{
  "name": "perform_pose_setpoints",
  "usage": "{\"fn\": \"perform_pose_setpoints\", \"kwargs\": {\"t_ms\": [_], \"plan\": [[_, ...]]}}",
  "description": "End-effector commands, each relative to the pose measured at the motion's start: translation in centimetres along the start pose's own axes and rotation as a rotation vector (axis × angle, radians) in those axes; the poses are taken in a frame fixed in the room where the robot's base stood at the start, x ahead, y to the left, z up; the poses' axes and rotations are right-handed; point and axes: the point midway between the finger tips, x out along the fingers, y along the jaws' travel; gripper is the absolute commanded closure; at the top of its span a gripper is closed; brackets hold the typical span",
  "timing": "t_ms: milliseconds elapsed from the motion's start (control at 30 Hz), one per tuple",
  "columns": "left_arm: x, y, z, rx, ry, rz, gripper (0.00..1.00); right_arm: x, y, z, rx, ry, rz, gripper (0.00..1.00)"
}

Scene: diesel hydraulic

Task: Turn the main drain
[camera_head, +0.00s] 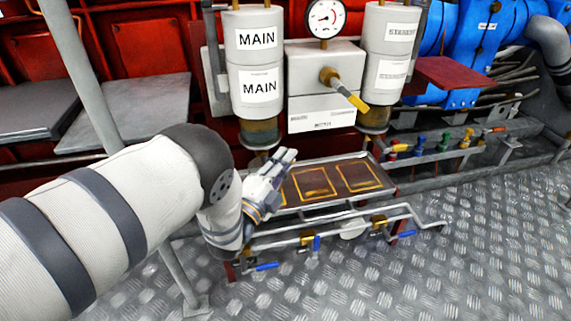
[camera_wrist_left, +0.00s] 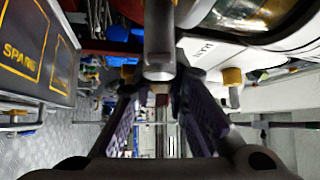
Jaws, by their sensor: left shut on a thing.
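The main filter canister (camera_head: 257,60), white and marked MAIN, hangs on the machine in the head view. Its glass bowl (camera_head: 260,133) ends just above my left gripper (camera_head: 280,164). The main drain under this bowl is mostly hidden behind the gripper. In the left wrist view, the bowl shows at the top right, and the fingers of my left gripper (camera_wrist_left: 160,108) are closed in around something small at the centre. I cannot make out the drain's shape or turn there. My right gripper is not in view.
A dark tray (camera_head: 335,163) with yellow-outlined squares lies below the canisters. Pipes with blue-handled valves (camera_head: 267,266) run under it. A yellow-tipped lever (camera_head: 343,91) sticks out between the canisters. The standby canister (camera_head: 388,70) hangs at right. The metal floor (camera_head: 460,250) is clear.

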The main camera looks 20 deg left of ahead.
Motion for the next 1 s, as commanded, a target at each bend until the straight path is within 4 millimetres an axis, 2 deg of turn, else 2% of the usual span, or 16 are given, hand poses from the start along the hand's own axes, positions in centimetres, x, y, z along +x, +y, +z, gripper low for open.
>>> {"fn": "perform_pose_setpoints", "kwargs": {"t_ms": [400, 1000], "plan": [[-0.2, -0.8, 0.2, -0.17, -0.002, -0.166, 1.0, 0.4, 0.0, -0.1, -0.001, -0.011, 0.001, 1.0], [-0.2, -1.2, 0.2, -0.215, -0.002, -0.213, 1.0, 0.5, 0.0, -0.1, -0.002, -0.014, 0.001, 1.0]]}}
